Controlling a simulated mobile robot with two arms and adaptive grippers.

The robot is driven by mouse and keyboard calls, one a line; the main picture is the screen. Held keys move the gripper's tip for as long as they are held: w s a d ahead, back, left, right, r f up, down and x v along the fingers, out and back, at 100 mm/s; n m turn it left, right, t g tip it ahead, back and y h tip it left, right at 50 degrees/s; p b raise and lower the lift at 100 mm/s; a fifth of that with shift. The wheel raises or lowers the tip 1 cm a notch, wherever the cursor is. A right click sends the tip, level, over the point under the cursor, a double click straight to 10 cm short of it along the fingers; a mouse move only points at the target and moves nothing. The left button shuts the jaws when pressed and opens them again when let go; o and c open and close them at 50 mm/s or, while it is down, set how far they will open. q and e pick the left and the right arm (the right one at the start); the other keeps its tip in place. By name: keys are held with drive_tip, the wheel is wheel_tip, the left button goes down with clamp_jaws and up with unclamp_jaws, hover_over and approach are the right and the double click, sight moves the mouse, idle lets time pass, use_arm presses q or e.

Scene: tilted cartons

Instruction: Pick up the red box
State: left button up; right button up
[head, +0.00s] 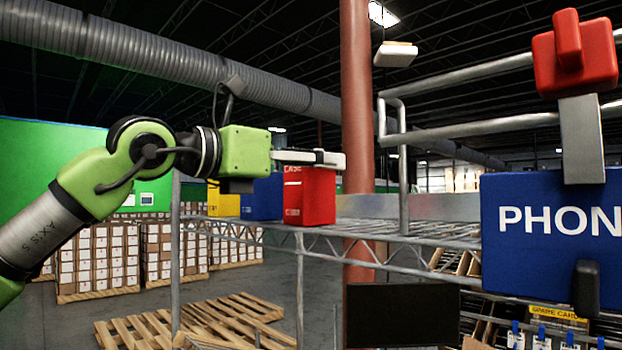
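The red box (311,198) stands upright on a wire rack shelf, with white lettering on its narrow left side. My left arm is green and comes in from the left. My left gripper (328,160) is at the top edge of the red box, its pale fingers reaching right across it. The fingers overlap in this side view, so I cannot tell whether they are apart or touch the box. They hide part of the box's top. My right gripper is not in view.
A blue box (263,199) and a yellow box (224,203) stand left of the red box. The wire rack (420,238) extends right, bare there. A rust-red column (356,100) rises behind. A blue PHONE sign (540,255) blocks the right. Pallets (215,325) lie on the floor.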

use_arm(q)
drive_tip(key=shift+a, duration=0.15)
drive_tip(key=c, duration=1.3)
drive_tip(key=shift+r, duration=0.45)
wheel_tip(320, 180, up, 8)
drive_tip(key=shift+f, duration=0.25)
drive_tip(key=shift+r, duration=0.85)
drive_tip(key=shift+f, duration=0.1)
